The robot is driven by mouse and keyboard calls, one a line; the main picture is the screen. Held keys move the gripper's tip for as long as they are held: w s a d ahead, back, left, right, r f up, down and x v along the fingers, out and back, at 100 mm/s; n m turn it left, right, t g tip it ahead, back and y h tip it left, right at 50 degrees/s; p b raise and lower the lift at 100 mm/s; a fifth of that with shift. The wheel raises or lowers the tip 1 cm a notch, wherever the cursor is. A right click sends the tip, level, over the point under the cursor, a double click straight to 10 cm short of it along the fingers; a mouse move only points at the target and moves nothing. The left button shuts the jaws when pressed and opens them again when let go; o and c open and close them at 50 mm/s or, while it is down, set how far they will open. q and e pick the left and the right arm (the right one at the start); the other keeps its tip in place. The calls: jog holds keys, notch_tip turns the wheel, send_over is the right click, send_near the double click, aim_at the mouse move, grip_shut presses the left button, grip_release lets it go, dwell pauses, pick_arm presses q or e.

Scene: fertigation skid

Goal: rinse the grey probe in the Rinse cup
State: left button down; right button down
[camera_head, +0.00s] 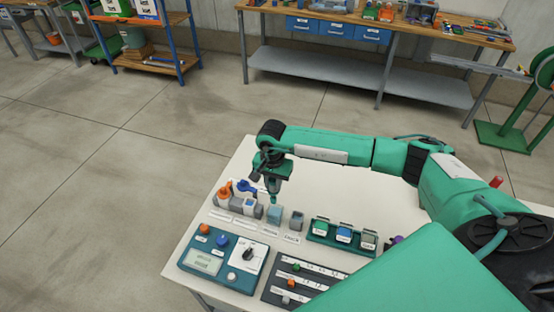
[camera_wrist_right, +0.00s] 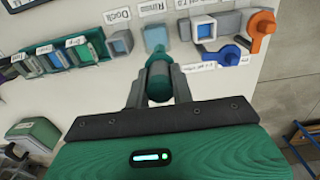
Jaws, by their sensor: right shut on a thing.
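My right gripper (camera_head: 272,178) is shut on a slim probe (camera_head: 273,197) above the row of cups. In the right wrist view the probe (camera_wrist_right: 158,70) stands between the fingers, with a grey band and teal-green parts. The Rinse cup (camera_head: 274,215) is a small blue-grey block under the probe's lower end. I cannot tell whether the tip is inside it or just above. My left gripper is not in view.
A grey cup (camera_head: 296,220) stands just right of the Rinse cup. Orange (camera_head: 225,191) and blue (camera_head: 245,186) items stand at the left cups. A green rack (camera_head: 343,249) is to the right. A control panel (camera_head: 222,262) lies in front. The table's back left is clear.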

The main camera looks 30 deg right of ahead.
aim_at(275, 193)
jog(key=shift+s+d+f+p, duration=0.1)
jog(key=shift+s+f+p, duration=0.2)
jog(key=shift+s, duration=0.1)
jog(key=shift+f, duration=0.45)
jog(key=shift+f+b, duration=0.45)
jog(key=shift+f, duration=0.2)
notch_tip(275, 193, down, 6)
jog(key=b, duration=0.5)
jog(key=shift+r, duration=0.1)
jog(key=shift+r, duration=0.8)
jog(key=shift+f, duration=0.1)
